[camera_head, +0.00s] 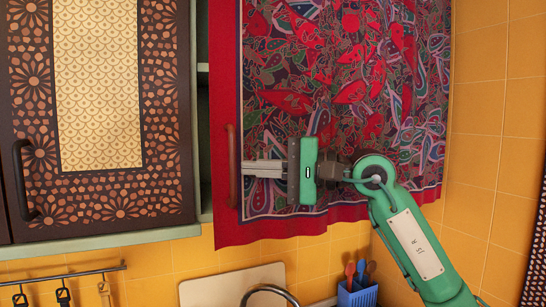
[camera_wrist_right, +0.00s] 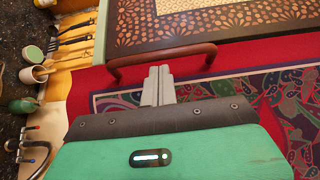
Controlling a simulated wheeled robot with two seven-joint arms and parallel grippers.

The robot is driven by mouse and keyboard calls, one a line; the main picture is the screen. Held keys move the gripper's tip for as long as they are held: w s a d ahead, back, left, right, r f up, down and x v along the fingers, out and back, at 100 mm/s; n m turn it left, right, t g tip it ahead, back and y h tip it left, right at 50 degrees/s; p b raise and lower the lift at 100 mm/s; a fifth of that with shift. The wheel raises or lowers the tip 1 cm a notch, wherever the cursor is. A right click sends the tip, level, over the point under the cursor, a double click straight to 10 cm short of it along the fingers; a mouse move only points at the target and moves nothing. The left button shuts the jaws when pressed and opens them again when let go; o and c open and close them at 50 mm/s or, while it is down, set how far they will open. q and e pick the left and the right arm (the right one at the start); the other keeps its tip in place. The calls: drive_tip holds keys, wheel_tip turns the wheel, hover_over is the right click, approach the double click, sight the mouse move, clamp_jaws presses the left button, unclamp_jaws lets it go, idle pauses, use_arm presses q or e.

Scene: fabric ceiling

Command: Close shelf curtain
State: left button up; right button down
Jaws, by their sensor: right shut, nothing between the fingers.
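The shelf curtain (camera_head: 340,60) is red with a dark, colourful leaf pattern and hangs over the right part of the wall shelf. A brown upright handle (camera_head: 233,165) is at its left edge; it also shows in the right wrist view (camera_wrist_right: 160,55). My right gripper (camera_head: 246,168) is in front of the curtain, just right of the handle, fingers pointing left. Its fingers (camera_wrist_right: 158,75) are shut and empty, their tips close to the handle's bar; I cannot tell if they touch it. My left gripper is out of view.
A patterned dark cabinet door (camera_head: 100,170) with a dark handle (camera_head: 22,180) is left of the curtain. A narrow strip of shelf frame (camera_head: 204,150) shows between them. Below are hanging utensils (camera_head: 63,295), a board (camera_head: 230,290) and a blue utensil holder (camera_head: 357,293).

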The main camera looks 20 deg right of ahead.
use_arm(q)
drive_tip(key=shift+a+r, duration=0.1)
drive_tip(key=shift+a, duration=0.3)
use_arm(e)
drive_tip(key=shift+a+f, duration=0.1)
drive_tip(key=shift+a, duration=0.1)
use_arm(q)
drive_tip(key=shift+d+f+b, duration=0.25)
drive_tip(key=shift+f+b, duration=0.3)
drive_tip(key=shift+b, duration=0.1)
use_arm(e)
drive_tip(key=shift+s+a, duration=0.2)
drive_tip(key=shift+a, duration=0.6)
